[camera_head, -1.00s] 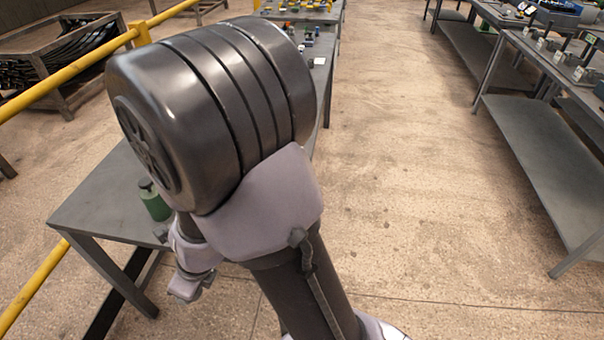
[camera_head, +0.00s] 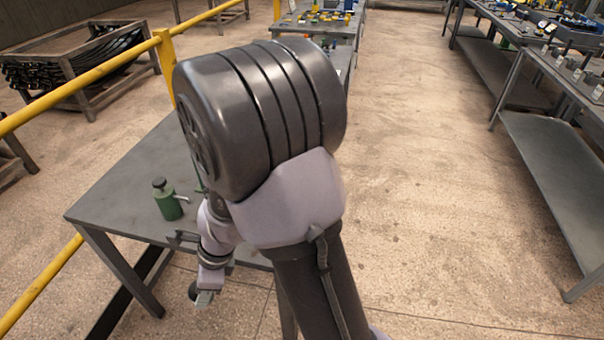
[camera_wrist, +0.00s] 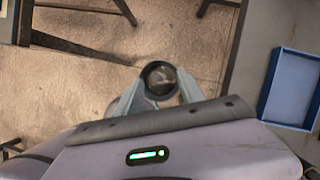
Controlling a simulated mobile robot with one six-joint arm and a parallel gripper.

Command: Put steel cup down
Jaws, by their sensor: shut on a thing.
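The steel cup (camera_wrist: 160,78) is between the two fingers of my gripper (camera_wrist: 161,92) in the wrist view, its round, dark opening facing the camera. My gripper is shut on it. In the head view my gripper (camera_head: 206,297) hangs low, past the near edge of the grey table (camera_head: 115,205), with bare floor behind it. A dark bit of the cup (camera_head: 193,291) shows beside the fingers. My own arm hides the right part of the table.
A blue tray (camera_wrist: 268,88) lies on a grey surface (camera_wrist: 258,45) at the right of the wrist view. A yellow rail (camera_head: 95,75) runs behind the table. Workbenches (camera_head: 555,150) stand right, across open floor.

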